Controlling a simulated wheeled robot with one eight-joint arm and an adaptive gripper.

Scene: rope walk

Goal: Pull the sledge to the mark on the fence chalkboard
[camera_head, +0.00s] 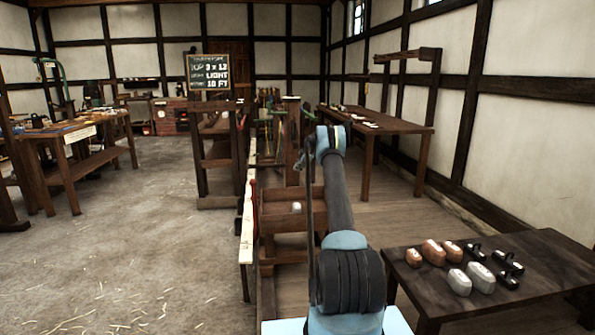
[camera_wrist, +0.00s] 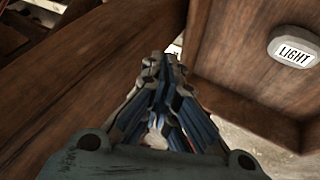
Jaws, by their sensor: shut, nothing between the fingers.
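The chalkboard (camera_head: 209,77) stands ahead, left of centre, on a dark wooden frame; it reads "3 x 12", "LIGHT" and "10 FT". A low wooden sledge (camera_head: 283,224) with a tray stands in front of my arm, with a small pale weight (camera_head: 296,207) in it. The wrist view shows a wooden tray wall (camera_wrist: 240,102) and a grey weight labelled LIGHT (camera_wrist: 294,52) to the right. My gripper (camera_wrist: 160,62) is shut and empty beside the wooden parts.
A pale rail (camera_head: 247,217) with marks runs forward along the sledge's left side. A dark table (camera_head: 540,262) at the right front holds several brown, grey and black weights. A long bench (camera_head: 385,122) stands along the right wall. Open floor (camera_head: 130,250) lies to the left.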

